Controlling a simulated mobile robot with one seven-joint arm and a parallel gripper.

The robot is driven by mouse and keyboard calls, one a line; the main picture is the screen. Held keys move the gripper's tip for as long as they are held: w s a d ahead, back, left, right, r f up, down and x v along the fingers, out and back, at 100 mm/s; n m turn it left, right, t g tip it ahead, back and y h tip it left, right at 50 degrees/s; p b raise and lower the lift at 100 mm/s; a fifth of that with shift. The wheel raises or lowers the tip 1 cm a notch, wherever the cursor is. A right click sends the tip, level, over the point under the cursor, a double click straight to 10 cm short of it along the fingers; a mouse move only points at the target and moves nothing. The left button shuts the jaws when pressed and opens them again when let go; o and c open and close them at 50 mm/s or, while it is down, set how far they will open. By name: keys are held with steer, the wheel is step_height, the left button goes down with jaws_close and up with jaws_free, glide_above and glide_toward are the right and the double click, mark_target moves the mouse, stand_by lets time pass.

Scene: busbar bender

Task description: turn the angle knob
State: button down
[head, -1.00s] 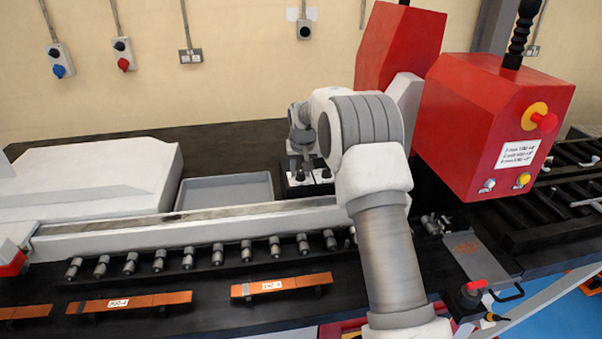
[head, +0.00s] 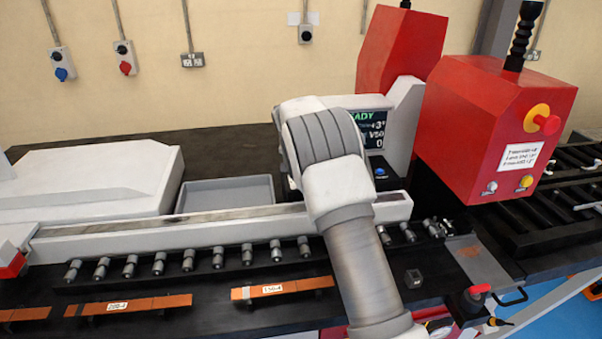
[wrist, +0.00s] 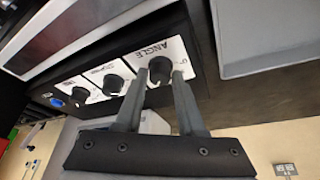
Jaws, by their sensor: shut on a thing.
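The angle knob (wrist: 159,69) is a black round knob on a white plate marked "ANGLE" in the wrist view. My gripper (wrist: 166,75) has its two grey fingers on either side of the knob, shut on it. The control panel (wrist: 196,62) is dark and carries two more black knobs (wrist: 113,84) and a blue button (wrist: 56,102) in a row. In the head view my arm hides the angle knob and my gripper. The display (head: 369,127) above the panel is partly hidden and shows "ADY" and "+3°".
A grey tray (head: 226,190) lies left of the arm. The red machine housing (head: 490,125) stands to the right. A row of rollers (head: 188,259) and copper bars (head: 128,304) lie in front on the dark bench.

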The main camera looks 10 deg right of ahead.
steer(key=c, duration=0.5)
jaws_free()
steer(key=b+v, duration=0.1)
steer(key=v, duration=1.6)
steer(key=shift+r, duration=0.2)
